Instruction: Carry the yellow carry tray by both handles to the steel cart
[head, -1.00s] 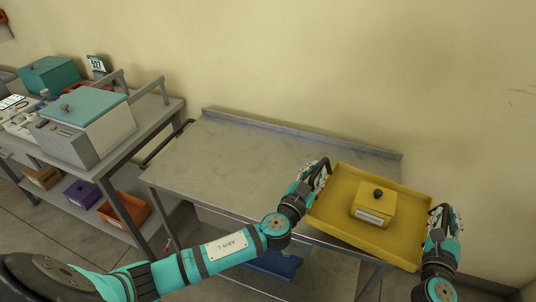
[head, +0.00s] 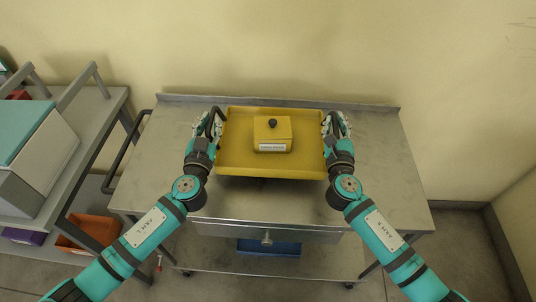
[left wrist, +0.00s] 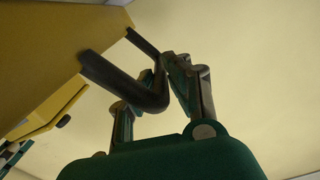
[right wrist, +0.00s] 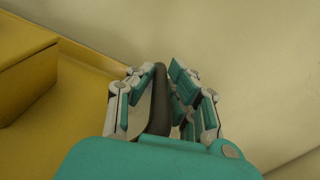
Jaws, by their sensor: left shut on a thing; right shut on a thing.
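The yellow carry tray (head: 232,157) is over the middle of the steel cart (head: 390,175) in the head view, roughly level. I cannot tell whether it touches the cart top. A yellow box (head: 272,132) with a dark knob and a white label sits in it. My left gripper (head: 212,124) is shut on the tray's left dark handle, which shows in the left wrist view (left wrist: 130,85). My right gripper (head: 335,126) is shut on the right handle, which shows in the right wrist view (right wrist: 159,100).
The cart has a raised back edge, a drawer (head: 265,233) and a blue bin (head: 270,247) below. At left stands a grey bench (head: 85,140) with a teal-lidded box (head: 40,150) and an orange bin (head: 88,232) on its shelf. Bare cart top lies on both sides of the tray.

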